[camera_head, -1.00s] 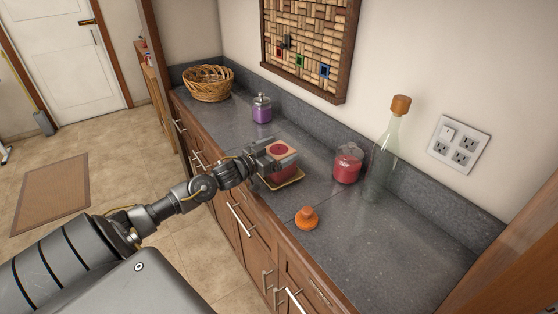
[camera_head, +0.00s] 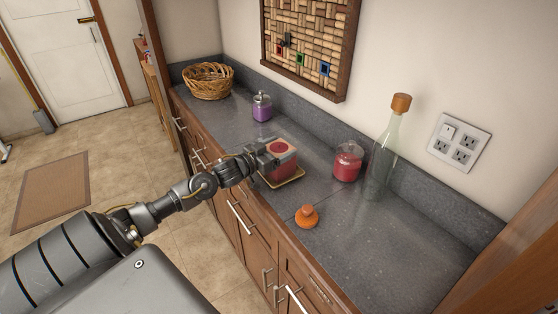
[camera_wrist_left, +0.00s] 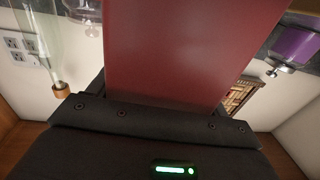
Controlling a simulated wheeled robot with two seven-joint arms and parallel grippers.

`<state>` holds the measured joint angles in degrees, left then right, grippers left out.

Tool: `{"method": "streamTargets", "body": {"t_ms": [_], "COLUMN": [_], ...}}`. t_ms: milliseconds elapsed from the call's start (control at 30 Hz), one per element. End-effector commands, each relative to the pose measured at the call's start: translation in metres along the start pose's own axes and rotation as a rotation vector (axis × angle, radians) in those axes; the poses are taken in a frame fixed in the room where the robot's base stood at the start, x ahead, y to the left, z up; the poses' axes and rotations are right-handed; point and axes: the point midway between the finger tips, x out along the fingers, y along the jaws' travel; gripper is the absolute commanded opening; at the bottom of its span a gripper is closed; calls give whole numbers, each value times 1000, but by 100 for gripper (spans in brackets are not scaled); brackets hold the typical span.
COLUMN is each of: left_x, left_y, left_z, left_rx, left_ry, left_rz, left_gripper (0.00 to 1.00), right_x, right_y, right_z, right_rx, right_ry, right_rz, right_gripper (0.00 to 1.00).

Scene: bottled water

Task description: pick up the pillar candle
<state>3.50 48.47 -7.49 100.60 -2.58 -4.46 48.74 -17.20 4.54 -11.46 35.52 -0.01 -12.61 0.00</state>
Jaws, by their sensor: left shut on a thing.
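In the left wrist view the candle's red side (camera_wrist_left: 190,50) fills the space in front of the gripper. My right gripper is not in view.
An orange stopper-like object (camera_head: 307,217), a red jar (camera_head: 347,163) and a tall corked glass bottle (camera_head: 385,155) stand to the right. A purple jar (camera_head: 262,108) and wicker basket (camera_head: 208,83) stand farther back. The right part of the counter (camera_head: 410,245) is clear.

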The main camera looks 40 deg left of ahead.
Motion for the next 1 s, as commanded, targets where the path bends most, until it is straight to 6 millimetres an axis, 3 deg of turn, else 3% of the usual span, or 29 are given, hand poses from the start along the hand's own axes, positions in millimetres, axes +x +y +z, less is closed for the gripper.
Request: {"method": "streamTargets", "body": {"t_ms": [333, 500, 800, 1000], "left_x": [0, 0, -45, -76], "left_y": [-1, -1, -35, -58], "left_z": [-9, -32, -93, -110], "left_rx": [2, 6, 8, 2], "left_ry": [5, 9, 0, 0], "left_rz": [0, 0, -1, -1], "left_gripper": [12, 12, 12, 12], "right_x": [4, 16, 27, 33], "right_y": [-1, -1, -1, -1], "right_z": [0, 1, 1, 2], "right_rx": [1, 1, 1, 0], "right_ry": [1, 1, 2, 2], "right_rz": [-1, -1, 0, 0], "right_gripper": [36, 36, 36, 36]}}
